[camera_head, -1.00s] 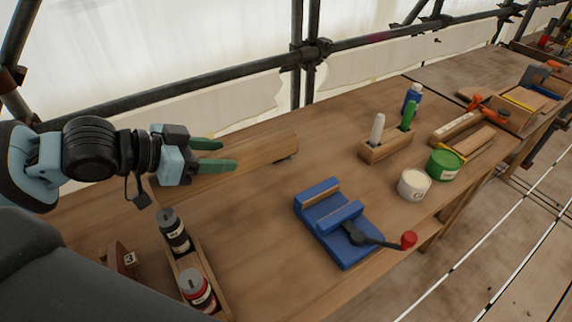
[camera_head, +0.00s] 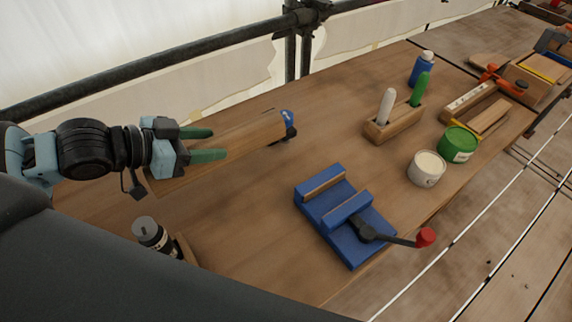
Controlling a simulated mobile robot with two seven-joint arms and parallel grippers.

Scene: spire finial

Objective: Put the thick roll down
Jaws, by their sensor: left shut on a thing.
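My left gripper (camera_head: 203,144) reaches in from the left with green fingers pointing right, over a long wooden piece (camera_head: 250,133) on the bench. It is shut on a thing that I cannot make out. No thick roll shows clearly; it may be hidden in the fingers. A dark cylinder with a pale label (camera_head: 152,234) stands at the lower left, but I cannot tell if it is a roll. My right gripper is not in view.
The bench (camera_head: 250,215) is bare between the wooden piece and the blue vise (camera_head: 345,215). A white tub (camera_head: 426,168), a green tub (camera_head: 457,144), a wooden holder (camera_head: 393,125) and a blue bottle (camera_head: 422,68) stand to the right. A scaffold pole (camera_head: 150,67) runs behind.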

